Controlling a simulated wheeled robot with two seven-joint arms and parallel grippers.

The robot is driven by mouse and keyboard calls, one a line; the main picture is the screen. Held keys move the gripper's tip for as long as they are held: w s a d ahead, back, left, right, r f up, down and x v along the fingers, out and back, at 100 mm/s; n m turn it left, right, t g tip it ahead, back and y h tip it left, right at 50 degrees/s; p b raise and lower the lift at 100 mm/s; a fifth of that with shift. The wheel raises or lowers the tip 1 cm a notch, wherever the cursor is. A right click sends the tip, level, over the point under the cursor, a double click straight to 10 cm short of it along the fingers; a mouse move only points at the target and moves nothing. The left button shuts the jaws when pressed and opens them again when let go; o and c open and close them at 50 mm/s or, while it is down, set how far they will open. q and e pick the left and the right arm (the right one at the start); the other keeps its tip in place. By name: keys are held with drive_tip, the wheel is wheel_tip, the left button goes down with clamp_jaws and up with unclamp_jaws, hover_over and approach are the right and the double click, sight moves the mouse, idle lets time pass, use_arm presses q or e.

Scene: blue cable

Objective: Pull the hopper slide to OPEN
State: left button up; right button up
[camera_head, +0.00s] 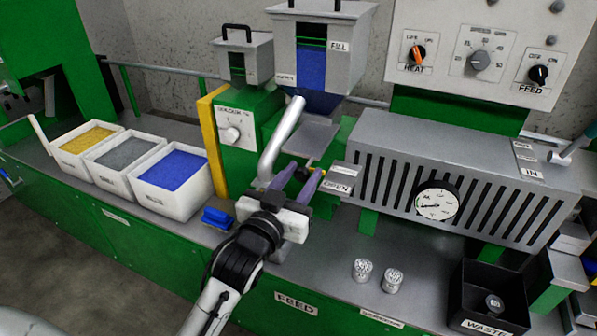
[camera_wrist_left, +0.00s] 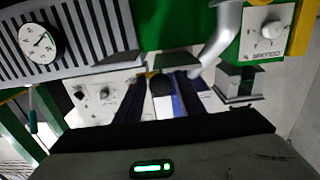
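The blue-filled hopper (camera_head: 311,68) marked FILL stands at the back centre. A grey slide plate (camera_head: 308,135) shows below its outlet. A small OPEN label (camera_head: 337,187) is to the right of my left gripper (camera_head: 305,170). That gripper reaches in under the hopper with its purple fingers apart. In the left wrist view, a round black knob (camera_wrist_left: 160,84) sits between the two dark fingers; a narrow gap seems to show beside it, and contact cannot be made out. The fingers hide part of the slide's handle. My right gripper is not in view.
A slanted grey pipe (camera_head: 283,140) stands close to the left of my gripper. A slotted grey barrel housing (camera_head: 465,180) with a gauge is to the right. Bins of yellow, grey and blue pellets (camera_head: 140,190), a blue brush (camera_head: 217,217) and a black waste box (camera_head: 490,300) stand on the bench.

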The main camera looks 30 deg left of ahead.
use_arm(q)
drive_tip(key=shift+o, duration=0.6)
drive_tip(key=shift+s+r, duration=0.1)
drive_tip(key=shift+r, duration=0.05)
drive_tip(key=s+b, duration=0.1)
drive_tip(key=s, duration=0.9)
drive_tip(key=shift+d, duration=0.4)
drive_tip(key=shift+s, duration=0.1)
drive_tip(key=s+d+f+m+g+h, duration=0.1)
drive_tip(key=s+f, duration=0.4)
drive_tip(key=f, duration=0.6)
drive_tip(key=s+d+f+m+g+h, duration=0.1)
drive_tip(key=s+d+f+g, duration=0.3)
drive_tip(key=f, duration=0.7)
drive_tip(key=s+d+f+g+h, duration=0.1)
drive_tip(key=s+d+f+g, duration=0.1)
drive_tip(key=s+f+g, duration=0.2)
drive_tip(key=s+f, duration=0.3)
drive_tip(key=f, duration=0.4)
drive_tip(key=shift+s+d+f+m+h, duration=0.15)
drive_tip(key=shift+d+f+m+h, duration=0.15)
drive_tip(key=shift+d+f+m, duration=0.1)
